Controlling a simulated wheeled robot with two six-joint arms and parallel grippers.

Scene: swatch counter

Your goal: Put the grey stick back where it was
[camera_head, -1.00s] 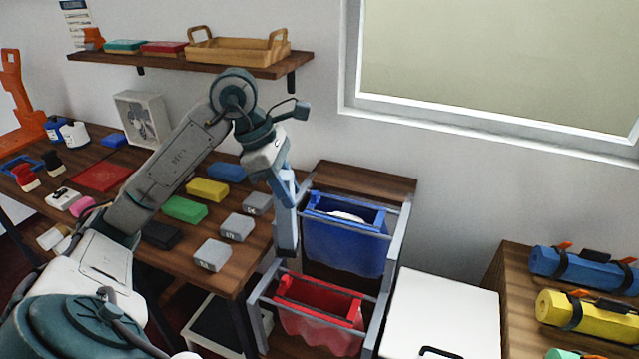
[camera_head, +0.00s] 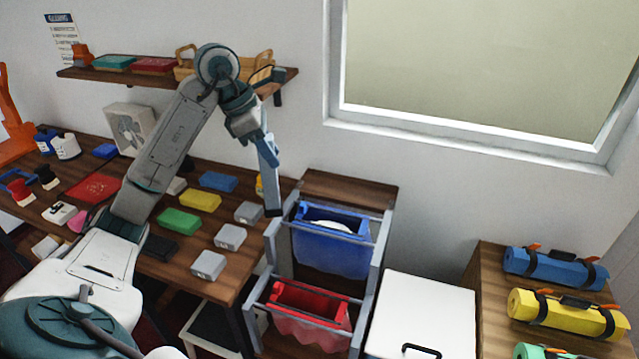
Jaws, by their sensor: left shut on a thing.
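My left gripper (camera_head: 267,150) hangs in the air, jaws down, over the right end of the dark wooden counter (camera_head: 190,290), left of the blue bin. It is shut on the grey stick (camera_head: 271,192), which hangs almost upright below the jaws. The stick's lower end appears just left of the bin rack; the gap to it is hard to judge. Its upper part is hidden by the jaws. My right gripper is not in view.
Several coloured blocks lie on the counter, among them grey (camera_head: 230,237), yellow (camera_head: 200,200) and green (camera_head: 179,221) ones. A blue bin (camera_head: 330,250) and a red bin (camera_head: 310,306) hang in a grey rack. A shelf (camera_head: 125,77) with a wooden tray (camera_head: 262,68) is above.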

